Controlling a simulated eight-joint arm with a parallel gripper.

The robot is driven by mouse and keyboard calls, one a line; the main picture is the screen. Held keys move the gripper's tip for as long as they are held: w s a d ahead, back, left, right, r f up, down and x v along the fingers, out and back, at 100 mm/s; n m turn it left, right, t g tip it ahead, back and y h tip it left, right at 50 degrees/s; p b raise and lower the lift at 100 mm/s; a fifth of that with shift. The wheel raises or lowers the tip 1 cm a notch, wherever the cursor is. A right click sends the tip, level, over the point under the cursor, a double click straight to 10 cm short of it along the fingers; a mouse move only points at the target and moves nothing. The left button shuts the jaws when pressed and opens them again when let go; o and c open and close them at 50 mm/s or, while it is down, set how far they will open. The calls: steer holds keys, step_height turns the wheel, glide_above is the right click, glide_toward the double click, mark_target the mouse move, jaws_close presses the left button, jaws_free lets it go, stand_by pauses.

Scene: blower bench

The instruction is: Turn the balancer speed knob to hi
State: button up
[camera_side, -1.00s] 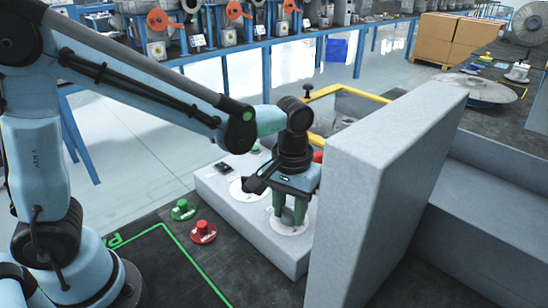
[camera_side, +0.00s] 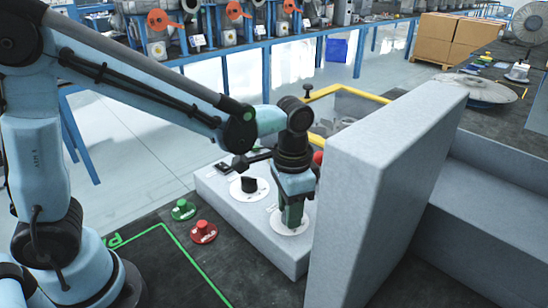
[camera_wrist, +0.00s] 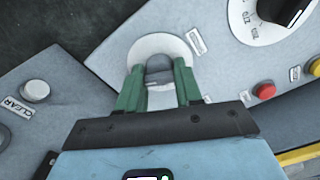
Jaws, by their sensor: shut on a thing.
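My gripper (camera_side: 292,214) points down at the grey panel (camera_side: 228,206) in the side view. Its green fingers are shut on a small grey knob, seen between them in the wrist view (camera_wrist: 160,70). This knob stands on a white dial disc (camera_wrist: 150,42); the label beside it is too small to read. The fingers hide part of the knob, and I cannot tell which mark it points to. A second, black knob (camera_side: 249,184) sits on a white dial to the left; it also shows at the upper right of the wrist view (camera_wrist: 284,8).
A tall grey wall block (camera_side: 385,200) stands close to the right of my gripper. A green button (camera_side: 183,210) and a red button (camera_side: 204,231) sit on the dark bench in front of the panel. A yellow-edged opening (camera_side: 345,92) lies behind.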

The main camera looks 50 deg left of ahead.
steer(key=shift+m, duration=0.4)
steer(key=o, duration=1)
steer(key=shift+o, duration=0.2)
steer(key=shift+r, duration=0.15)
step_height(320, 180, up, 12)
steer(key=shift+s+a+f+n+t, duration=1)
steer(key=shift+a+t, duration=0.2)
steer(key=shift+a, duration=0.7)
steer(key=shift+s+a+f+n+t, duration=1)
steer(key=shift+a+t, duration=0.2)
steer(key=shift+a, duration=0.75)
steer(key=shift+s+a+f+n+t, duration=0.95)
steer(key=shift+a+t, duration=0.25)
steer(key=shift+a, duration=0.7)
